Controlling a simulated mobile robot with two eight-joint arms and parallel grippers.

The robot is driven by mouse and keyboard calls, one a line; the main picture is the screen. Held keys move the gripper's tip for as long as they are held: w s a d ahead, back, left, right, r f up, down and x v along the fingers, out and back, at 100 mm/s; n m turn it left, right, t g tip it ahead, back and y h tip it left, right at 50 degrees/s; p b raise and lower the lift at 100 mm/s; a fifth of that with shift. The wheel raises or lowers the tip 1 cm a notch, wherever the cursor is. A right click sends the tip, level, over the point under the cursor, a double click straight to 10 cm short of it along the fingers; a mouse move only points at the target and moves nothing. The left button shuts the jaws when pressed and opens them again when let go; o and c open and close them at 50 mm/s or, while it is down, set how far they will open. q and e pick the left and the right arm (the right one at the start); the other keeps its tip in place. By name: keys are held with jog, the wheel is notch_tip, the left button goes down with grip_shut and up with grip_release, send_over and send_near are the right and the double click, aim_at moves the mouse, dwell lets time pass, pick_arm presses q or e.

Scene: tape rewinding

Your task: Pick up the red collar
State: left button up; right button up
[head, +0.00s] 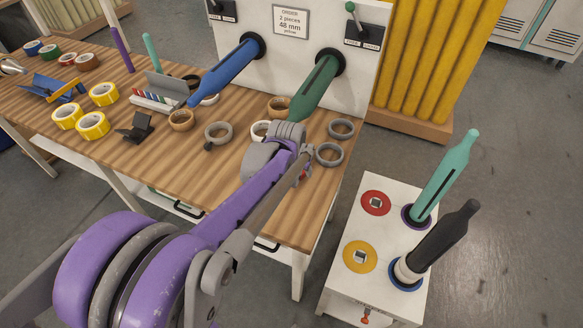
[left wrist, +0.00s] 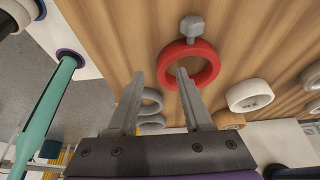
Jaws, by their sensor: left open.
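The red collar (left wrist: 207,75), a ring with a grey knob at one side, lies on the wooden table in the left wrist view. In the head view it is mostly hidden behind my left gripper and arm. My left gripper (left wrist: 160,73) is open and empty, over the table's right end (head: 300,165). In the left wrist view, one fingertip appears left of the collar and the other overlaps its opening, with the near left rim between them. I cannot tell the height gap. My right gripper is not in view.
Grey rings (head: 330,155) lie close by at the table's right edge. A grey collar (head: 217,133) and yellow tape rolls (head: 93,125) lie further left. Blue (head: 228,72) and green (head: 315,88) spindles jut over the table. A white cart (head: 340,275) with upright posts stands right.

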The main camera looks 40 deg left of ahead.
pick_arm(q)
jog(key=shift+w+a, duration=0.3)
jog(key=shift+w, duration=0.6)
jog(key=x, duration=0.2)
jog(key=shift+w+f, duration=0.1)
jog(key=shift+f, duration=0.45)
jog(key=shift+c, duration=0.3)
grip_shut()
